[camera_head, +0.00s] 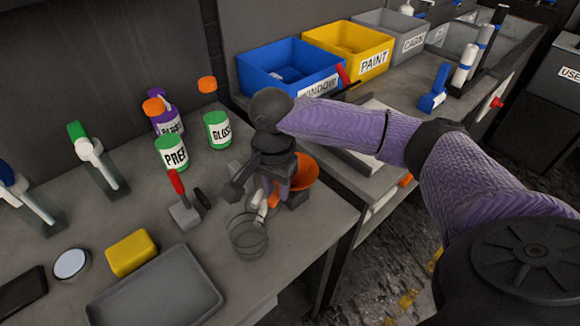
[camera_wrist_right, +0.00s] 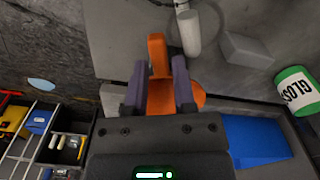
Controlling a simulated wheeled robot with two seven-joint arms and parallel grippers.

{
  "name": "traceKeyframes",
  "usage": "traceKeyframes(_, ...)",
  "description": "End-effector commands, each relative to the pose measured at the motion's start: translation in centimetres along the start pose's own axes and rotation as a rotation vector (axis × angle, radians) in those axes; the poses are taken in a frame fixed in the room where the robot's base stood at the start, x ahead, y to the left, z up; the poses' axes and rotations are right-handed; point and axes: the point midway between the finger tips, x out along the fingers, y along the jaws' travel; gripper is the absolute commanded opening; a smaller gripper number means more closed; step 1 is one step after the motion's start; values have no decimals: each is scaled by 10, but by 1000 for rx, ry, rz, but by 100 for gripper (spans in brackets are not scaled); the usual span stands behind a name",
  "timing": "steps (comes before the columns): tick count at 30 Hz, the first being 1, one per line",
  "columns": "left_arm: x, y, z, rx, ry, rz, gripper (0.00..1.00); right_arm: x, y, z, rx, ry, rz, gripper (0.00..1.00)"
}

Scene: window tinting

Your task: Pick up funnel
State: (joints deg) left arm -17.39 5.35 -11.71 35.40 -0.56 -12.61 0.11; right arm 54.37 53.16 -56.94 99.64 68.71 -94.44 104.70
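The orange funnel (camera_head: 307,172) is at the right end of the grey bench, partly hidden behind my right gripper (camera_head: 280,192). In the right wrist view the funnel (camera_wrist_right: 159,58) has a narrow orange part between the two purple fingers of my right gripper (camera_wrist_right: 160,85). This part fills the gap, and the fingers look closed against its sides. The wider cone shows just right of the fingers. Whether the funnel rests on the bench or is clear of it cannot be told. My left gripper is not in view.
A clear round container (camera_head: 247,236) stands close beside the gripper. A red-handled scraper (camera_head: 182,205), green PREP bottle (camera_head: 172,153) and GLOSS bottle (camera_head: 217,129) are to the left. A grey tray (camera_head: 155,292) lies in front. Blue (camera_head: 288,62) and yellow (camera_head: 350,45) bins stand behind.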

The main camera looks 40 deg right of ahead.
Motion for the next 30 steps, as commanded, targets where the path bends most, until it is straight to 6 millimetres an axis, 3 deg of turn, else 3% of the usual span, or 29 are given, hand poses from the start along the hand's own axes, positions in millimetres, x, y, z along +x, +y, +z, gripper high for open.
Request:
traceKeyframes(1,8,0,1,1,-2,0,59,14,0,0,0,0,4,32)
traceKeyframes(3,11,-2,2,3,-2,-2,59,22,0,0,0,1,3,32)
traceKeyframes(11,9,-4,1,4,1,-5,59,23,0,0,-1,1,0,30)
traceKeyframes(15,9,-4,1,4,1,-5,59,23,0,0,-1,1,0,1)
traceKeyframes(26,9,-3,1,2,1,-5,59,22,0,0,-1,1,0,0)
traceKeyframes(30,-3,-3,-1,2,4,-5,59,-4,0,0,-1,2,-4,0)
